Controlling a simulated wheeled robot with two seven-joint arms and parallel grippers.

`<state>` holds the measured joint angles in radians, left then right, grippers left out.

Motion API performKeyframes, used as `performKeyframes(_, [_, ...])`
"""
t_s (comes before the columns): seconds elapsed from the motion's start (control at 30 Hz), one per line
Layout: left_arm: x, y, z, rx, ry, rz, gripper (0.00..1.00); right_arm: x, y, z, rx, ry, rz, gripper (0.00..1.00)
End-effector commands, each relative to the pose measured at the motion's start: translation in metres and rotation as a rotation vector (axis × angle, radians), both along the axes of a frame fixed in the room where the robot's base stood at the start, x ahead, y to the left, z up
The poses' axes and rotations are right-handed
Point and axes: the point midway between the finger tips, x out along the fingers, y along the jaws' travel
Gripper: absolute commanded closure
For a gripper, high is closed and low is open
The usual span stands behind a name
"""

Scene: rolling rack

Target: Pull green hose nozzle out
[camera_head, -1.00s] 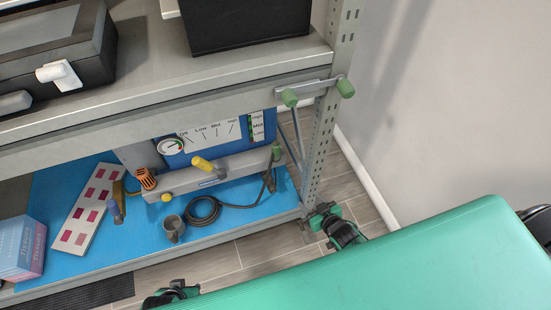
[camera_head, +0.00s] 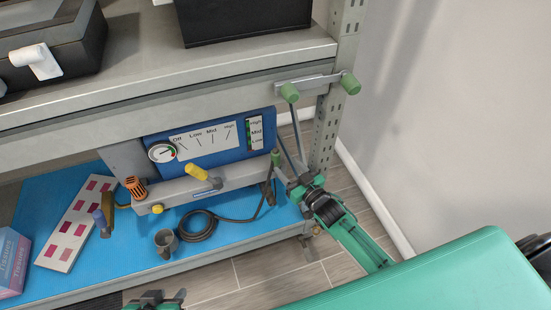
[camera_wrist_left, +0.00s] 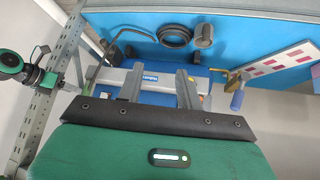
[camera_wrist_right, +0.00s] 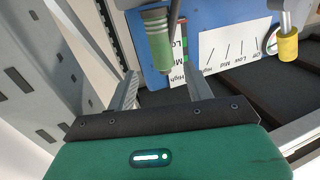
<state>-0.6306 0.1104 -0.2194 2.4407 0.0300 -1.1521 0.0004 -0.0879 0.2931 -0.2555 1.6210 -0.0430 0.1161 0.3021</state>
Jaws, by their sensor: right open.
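The green hose nozzle (camera_head: 276,158) stands upright at the right end of the grey and blue unit, under the shelf. Its dark hose (camera_head: 197,226) runs down to a coil on the blue mat. My right gripper (camera_head: 291,184) is open just right of and below the nozzle. In the right wrist view the nozzle (camera_wrist_right: 158,42) lies ahead, between the lines of the two open fingers (camera_wrist_right: 162,84); contact is not visible. My left gripper (camera_head: 156,298) is low at the bottom edge, apart from the rack. Its fingers (camera_wrist_left: 157,82) are open and empty in the left wrist view.
A yellow-handled lever (camera_head: 197,172), orange knob (camera_head: 135,187), grey mug (camera_head: 166,243) and colour card (camera_head: 75,225) are on the lower level. Floor is clear in front.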

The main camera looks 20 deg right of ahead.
Motion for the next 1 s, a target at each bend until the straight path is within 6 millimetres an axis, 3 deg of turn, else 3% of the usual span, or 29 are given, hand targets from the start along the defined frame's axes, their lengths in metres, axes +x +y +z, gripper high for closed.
performKeyframes(0.37, [0.006, -0.010, -0.004, -0.030, -0.059, -0.013, 0.64, 0.029, 0.011, -0.003, 0.000, -0.001, 0.001, 0.48])
performKeyframes(0.63, [0.014, -0.025, -0.005, -0.077, -0.148, -0.027, 0.64, 0.062, 0.023, -0.007, 0.000, 0.000, 0.000, 0.48])
performKeyframes(0.97, [0.015, -0.027, -0.003, -0.086, -0.163, -0.029, 0.64, 0.067, 0.025, -0.007, -0.001, 0.002, 0.000, 0.48])
performKeyframes(1.0, [0.015, -0.027, -0.003, -0.086, -0.163, -0.029, 0.64, 0.067, 0.025, -0.007, -0.001, 0.002, 0.000, 0.55])
